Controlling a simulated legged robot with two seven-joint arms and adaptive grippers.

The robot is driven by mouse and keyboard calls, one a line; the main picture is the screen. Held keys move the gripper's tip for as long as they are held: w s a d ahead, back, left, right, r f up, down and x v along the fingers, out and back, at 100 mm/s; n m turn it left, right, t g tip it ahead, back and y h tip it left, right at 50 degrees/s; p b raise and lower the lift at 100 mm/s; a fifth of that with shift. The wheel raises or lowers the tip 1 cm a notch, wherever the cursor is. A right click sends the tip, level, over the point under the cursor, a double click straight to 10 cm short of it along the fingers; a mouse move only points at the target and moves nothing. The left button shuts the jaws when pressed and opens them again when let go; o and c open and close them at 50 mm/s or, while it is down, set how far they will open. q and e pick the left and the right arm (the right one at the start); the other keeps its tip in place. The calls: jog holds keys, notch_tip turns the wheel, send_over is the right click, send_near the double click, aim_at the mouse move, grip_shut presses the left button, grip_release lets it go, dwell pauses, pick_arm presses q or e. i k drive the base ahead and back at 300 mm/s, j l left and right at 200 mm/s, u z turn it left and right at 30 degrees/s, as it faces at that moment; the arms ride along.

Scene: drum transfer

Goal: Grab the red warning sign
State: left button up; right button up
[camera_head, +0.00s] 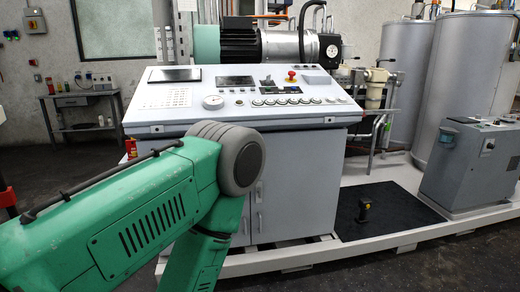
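I cannot make out a red warning sign in the head view. A small red object (131,147) shows at the left edge of the control console, partly hidden by the green arm; I cannot tell what it is. A dark red and black thing (8,198) is cut off at the left edge, also unclear. My green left arm comes in from the left and bends down out of the picture, and its gripper is not in view. My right gripper is not in view either.
A grey control console (305,150) with gauges and a red button (291,75) stands ahead. A black mat (385,209) with a small dark upright object (365,209) lies to its right. A grey cabinet (465,165) and large tanks (400,60) stand right. A side table (82,101) stands back left.

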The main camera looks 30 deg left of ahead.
aim_at(131, 145)
jog(key=j+z, duration=0.15)
jog(key=j, duration=0.4)
jog(key=j+z, duration=0.2)
jog(key=j, duration=0.3)
jog(key=j+z, duration=0.15)
jog(key=j, duration=0.4)
jog(key=k+j+z, duration=0.2)
jog(key=j, duration=0.3)
jog(key=j+z, duration=0.15)
jog(key=j, duration=0.4)
